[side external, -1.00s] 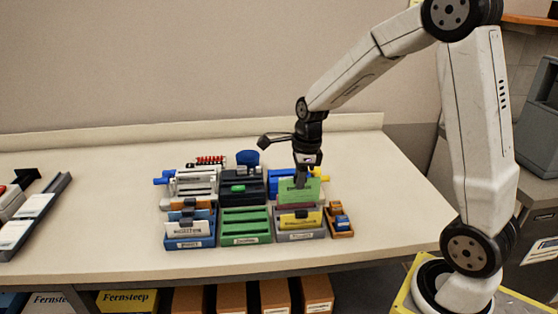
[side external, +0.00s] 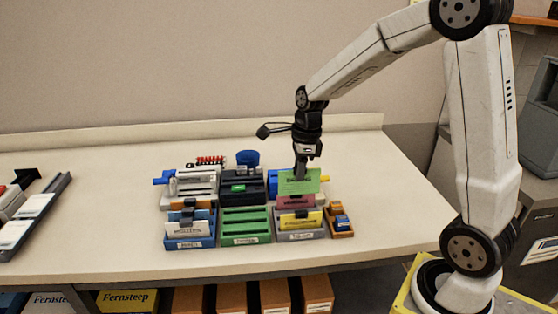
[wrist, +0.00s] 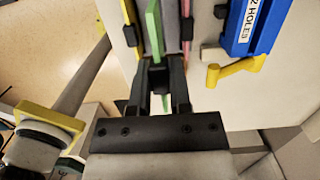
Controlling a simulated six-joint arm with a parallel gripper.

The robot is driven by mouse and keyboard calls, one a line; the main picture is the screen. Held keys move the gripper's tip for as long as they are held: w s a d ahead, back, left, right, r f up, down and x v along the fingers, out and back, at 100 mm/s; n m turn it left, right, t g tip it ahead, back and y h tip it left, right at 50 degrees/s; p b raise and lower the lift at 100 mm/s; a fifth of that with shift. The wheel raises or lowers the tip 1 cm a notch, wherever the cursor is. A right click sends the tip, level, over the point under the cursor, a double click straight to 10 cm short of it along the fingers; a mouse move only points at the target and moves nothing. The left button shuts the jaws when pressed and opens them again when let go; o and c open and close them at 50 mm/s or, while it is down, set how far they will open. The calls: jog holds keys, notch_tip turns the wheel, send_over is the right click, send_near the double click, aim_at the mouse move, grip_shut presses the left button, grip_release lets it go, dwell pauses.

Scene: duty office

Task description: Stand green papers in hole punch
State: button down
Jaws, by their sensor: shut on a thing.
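My gripper (side external: 300,171) is shut on the green papers (side external: 298,183), a flat upright sheet raised above the grey holder (side external: 302,237). In the wrist view the gripper (wrist: 157,72) pinches the edge of the green papers (wrist: 154,28). A blue hole punch (wrist: 256,25) marked "2 HOLES", with a yellow handle (wrist: 236,71), lies to their right, apart from them. In the side view the green papers hide most of this blue punch (side external: 273,183). A dark punch-like device (side external: 251,184) and a grey one (side external: 190,182) stand further left.
Pink papers (side external: 296,202) and yellow papers (side external: 300,220) stand in the grey holder below. A green slotted rack (side external: 245,227) looks empty. A blue holder (side external: 190,242) has white and other papers. A small orange tray (side external: 341,227) stands at the right. Bare table lies around the group.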

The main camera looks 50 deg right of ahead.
jog(key=w+d+r, duration=0.2)
jog(key=w+d, duration=0.8)
jog(key=shift+w+d, duration=0.3)
jog(key=shift+f, duration=0.25)
jog(key=shift+f, duration=4.1)
jog(key=shift+c, duration=2.4)
grip_release()
jog(key=shift+r, duration=0.1)
notch_tip(320, 180, up, 9)
